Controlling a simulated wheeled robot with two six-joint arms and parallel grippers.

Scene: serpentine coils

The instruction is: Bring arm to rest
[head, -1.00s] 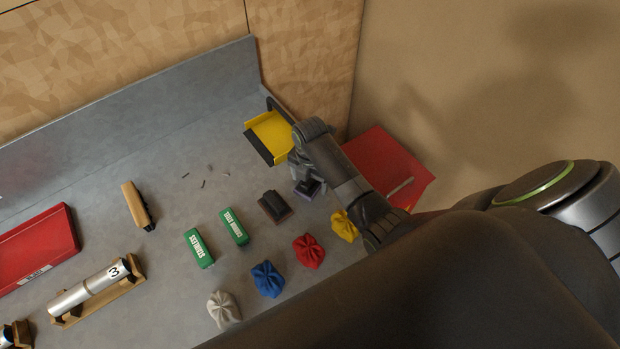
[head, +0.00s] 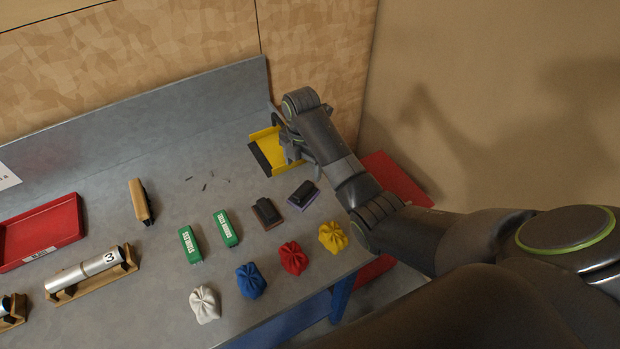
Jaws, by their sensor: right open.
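My right arm comes in from the right. Its gripper (head: 290,158) hangs above the bench near the yellow dustpan (head: 280,152), partly hidden by the wrist. The gripper is open and I see nothing in it. A dark block with a purple base (head: 302,195) lies on the bench just below the gripper, apart from it. A dark block with a brown base (head: 266,213) lies to its left. My left gripper is not in view.
White (head: 204,305), blue (head: 250,281), red (head: 293,258) and yellow (head: 333,237) cloths line the front edge. Two green boxes (head: 190,245) (head: 225,229), a brush (head: 141,202), a numbered cylinder (head: 84,270) and a red tray (head: 76,218) lie left. Small dark bits (head: 211,180) lie mid-bench.

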